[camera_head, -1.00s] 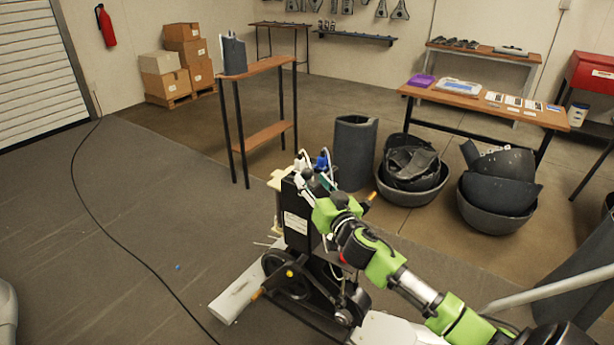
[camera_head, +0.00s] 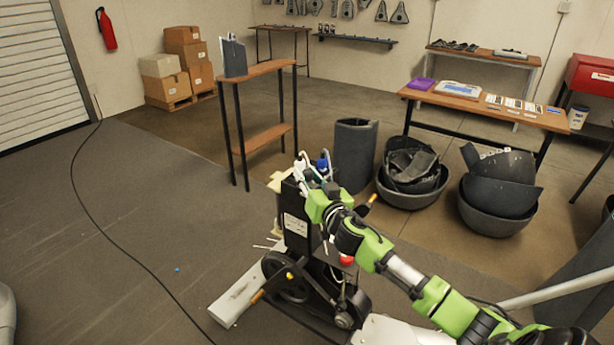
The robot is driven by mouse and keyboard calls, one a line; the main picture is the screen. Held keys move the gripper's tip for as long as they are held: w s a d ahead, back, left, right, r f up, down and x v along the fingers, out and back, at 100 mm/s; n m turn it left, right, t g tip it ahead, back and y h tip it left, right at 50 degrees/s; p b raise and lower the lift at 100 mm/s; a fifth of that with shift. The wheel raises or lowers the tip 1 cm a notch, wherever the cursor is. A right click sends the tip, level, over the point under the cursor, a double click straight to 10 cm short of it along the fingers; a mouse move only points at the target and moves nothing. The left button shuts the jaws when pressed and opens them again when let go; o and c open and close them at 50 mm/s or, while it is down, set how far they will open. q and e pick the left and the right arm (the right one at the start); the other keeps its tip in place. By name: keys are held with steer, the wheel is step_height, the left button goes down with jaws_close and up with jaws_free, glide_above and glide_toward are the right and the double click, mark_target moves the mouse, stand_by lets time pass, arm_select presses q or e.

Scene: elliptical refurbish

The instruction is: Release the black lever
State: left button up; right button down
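A black upright machine (camera_head: 296,222) with a white label stands in the lower middle of the head view. It has a dark wheel (camera_head: 287,277) low at its front and a red knob (camera_head: 347,260) on its right side. My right gripper (camera_head: 312,182), on a green and black arm, is at the top of the machine. Pale and blue parts crowd around its fingers, so I cannot tell whether it is open or shut or what it touches. The black lever cannot be told apart from the other dark parts there. My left gripper is not in view.
A dark grey cylinder (camera_head: 354,155) stands close behind the machine. Nested dark tubs (camera_head: 410,199) and (camera_head: 500,222) stand to the right, before a wooden table (camera_head: 480,106). A narrow wooden stand (camera_head: 262,69) is behind left. A black cable (camera_head: 84,202) crosses the open floor at left.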

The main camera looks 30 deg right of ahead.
steer(key=shift+r+p, duration=1.2)
steer(key=shift+r, duration=0.35)
steer(key=c, duration=1.7)
jaws_free()
steer(key=shift+f, duration=0.1)
steer(key=shift+s, duration=0.1)
